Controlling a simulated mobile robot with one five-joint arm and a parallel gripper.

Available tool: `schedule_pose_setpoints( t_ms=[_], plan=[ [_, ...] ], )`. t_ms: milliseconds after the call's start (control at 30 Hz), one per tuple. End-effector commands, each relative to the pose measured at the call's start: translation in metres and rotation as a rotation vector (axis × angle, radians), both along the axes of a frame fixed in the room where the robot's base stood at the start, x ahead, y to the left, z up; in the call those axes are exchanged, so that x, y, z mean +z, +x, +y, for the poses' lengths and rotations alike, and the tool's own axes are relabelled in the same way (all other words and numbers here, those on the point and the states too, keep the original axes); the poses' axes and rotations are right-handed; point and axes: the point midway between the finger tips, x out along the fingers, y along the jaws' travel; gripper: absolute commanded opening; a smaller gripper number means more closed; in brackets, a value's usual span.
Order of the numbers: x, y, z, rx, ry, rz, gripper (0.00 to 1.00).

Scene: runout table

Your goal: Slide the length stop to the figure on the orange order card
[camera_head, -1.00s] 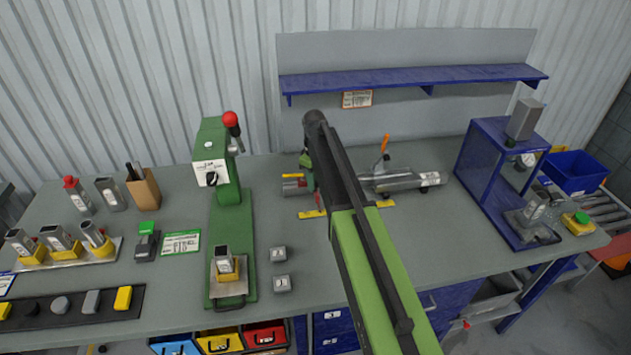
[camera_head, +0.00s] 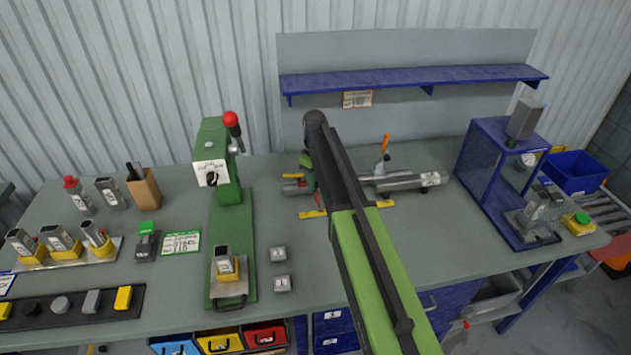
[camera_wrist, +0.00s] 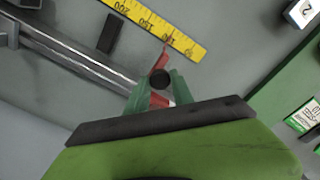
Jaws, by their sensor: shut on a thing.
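The length stop, with a black round knob (camera_wrist: 160,78) and a red pointer (camera_wrist: 165,58), is between the green fingers of my gripper (camera_wrist: 158,90), which is shut on it. The pointer tip lies at the yellow scale (camera_wrist: 188,45), close to the figure that looks like 100. The figures 150 and 200 lie further left in the wrist view. In the head view my arm hides most of the stop and scale. The orange-edged order card (camera_head: 357,99) hangs below the blue shelf; its figure is too small to read.
Grey rails (camera_wrist: 80,65) run left from the stop in the wrist view. In the head view a grey tube (camera_head: 410,181) and an orange-handled clamp (camera_head: 384,148) are right of my arm. A green press (camera_head: 230,235) stands left, with two small grey blocks (camera_head: 279,254) between.

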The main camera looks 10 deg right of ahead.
Motion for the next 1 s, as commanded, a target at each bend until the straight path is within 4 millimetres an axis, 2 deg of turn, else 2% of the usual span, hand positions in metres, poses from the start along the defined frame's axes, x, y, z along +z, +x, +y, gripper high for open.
schedule_pose_setpoints(
  t_ms=[233,500,767,800,933,1000],
  plan=[
    [0.000,-0.001,-0.008,-0.002,0.000,0.001,0.00],
    [0.000,-0.001,-0.049,-0.002,-0.001,0.002,0.00],
    [0.000,-0.001,-0.051,-0.001,-0.001,0.002,0.00],
    [0.000,-0.001,-0.051,-0.001,-0.001,0.002,0.32],
    [0.000,-0.001,-0.050,-0.001,0.000,0.001,0.49],
    [0.000,0.000,-0.050,-0.001,0.000,0.001,0.50]
  ],
)
